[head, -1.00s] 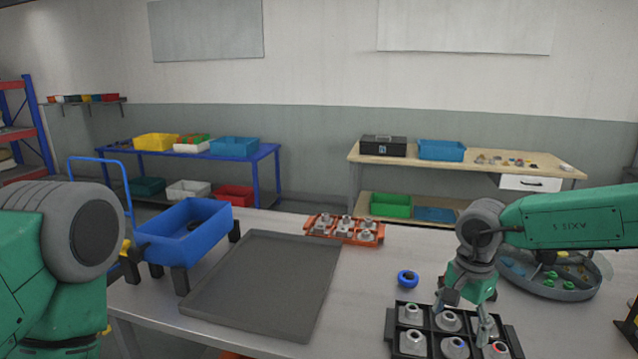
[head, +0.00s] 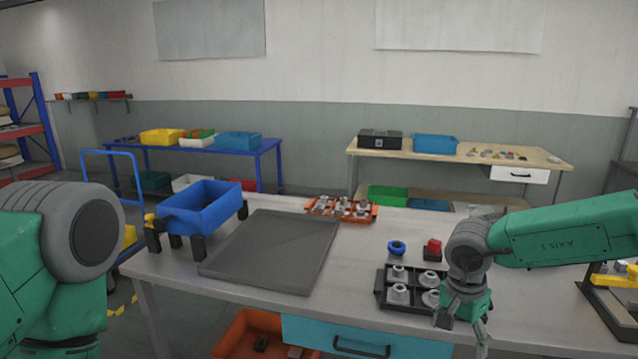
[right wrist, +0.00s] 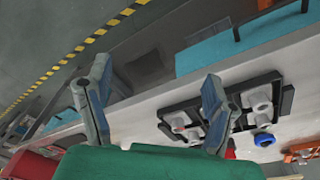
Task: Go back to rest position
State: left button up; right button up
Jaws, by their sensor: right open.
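My right gripper (head: 463,328) is open and empty in the head view, at the front right of the black tray (head: 380,296) and in front of part of it. In the right wrist view its two fingers are spread wide (right wrist: 155,75) with nothing between them. The tray (right wrist: 180,106) lies beyond the fingers there, holding several grey parts (head: 398,293). My left arm fills the left edge of the head view; its gripper is out of the picture.
On the table are a blue bin (head: 204,210), a flat grey tray (head: 275,280), an orange rack of grey parts (head: 341,210), a blue ring (head: 397,247) and a red block (head: 433,247). A teal drawer (head: 365,341) and an orange bin (head: 245,338) sit below the front edge.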

jog(key=s+a+f+n+t+b, duration=0.1)
jog(key=s+f+n+b, duration=0.25)
jog(key=f, duration=0.45)
jog(key=s+f+n+t+h+b, duration=0.1)
jog(key=s+f+n+t+b, duration=0.1)
jog(key=s+f, duration=0.45)
jog(key=s+a+f+n+t+b, duration=0.1)
jog(key=s+f+n+b, duration=0.15)
jog(key=f, duration=0.75)
jog(key=s+d+f+n+g+y+b, duration=0.1)
jog(key=s+f+n+g+b, duration=0.1)
jog(key=s, duration=0.8)
jog(key=s+d+f+n+g+y+b, duration=0.1)
jog(key=s+d+f+n+b, duration=0.1)
jog(key=s, duration=0.9)
notch_tip(320, 180, down, 2)
jog(key=shift+g+b, duration=0.4)
jog(key=shift+b, duration=0.3)
jog(key=shift+w, duration=0.15)
